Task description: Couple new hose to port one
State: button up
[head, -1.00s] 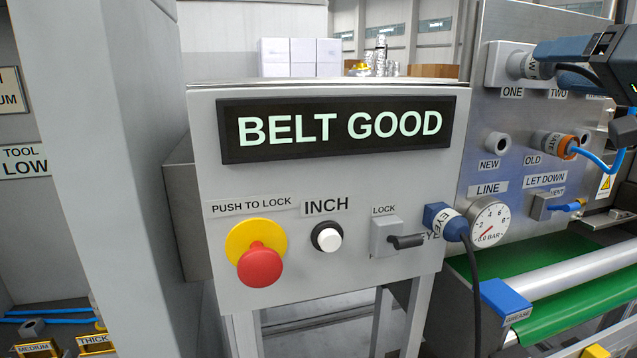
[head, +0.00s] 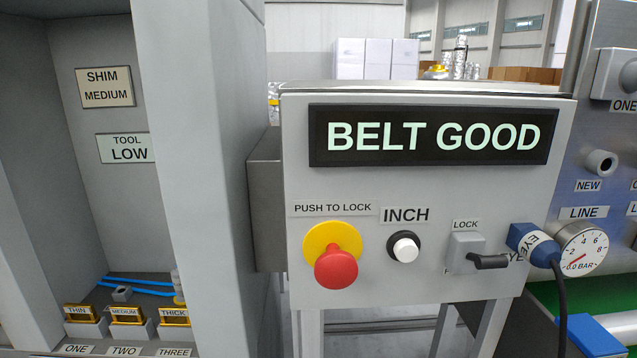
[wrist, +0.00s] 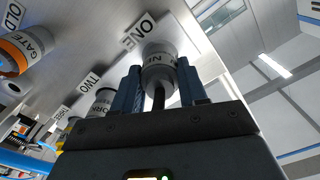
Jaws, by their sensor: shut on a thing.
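In the wrist view my gripper (wrist: 158,82) is shut on a grey round hose plug (wrist: 158,60) with a partly hidden label starting with N. A dark hose (wrist: 158,98) runs from the plug back between the fingers. The plug's far end is up against the steel panel (wrist: 90,35) beside the ONE label (wrist: 140,32). I cannot tell whether it is fully seated, as port one is hidden behind it. In the head view the ONE label (head: 625,106) is cut by the right edge, and my gripper is out of frame.
In the wrist view another grey plug (wrist: 103,98) sits by the TWO label (wrist: 90,84), and an orange GATE plug (wrist: 22,52) by OLD. In the head view the NEW holder (head: 600,163) is empty. The BELT GOOD control box (head: 430,200) stands left of the panel.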

jog(key=c, duration=0.5)
jog(key=shift+c, duration=0.2)
jog(key=shift+w, duration=0.15)
dwell(0.4)
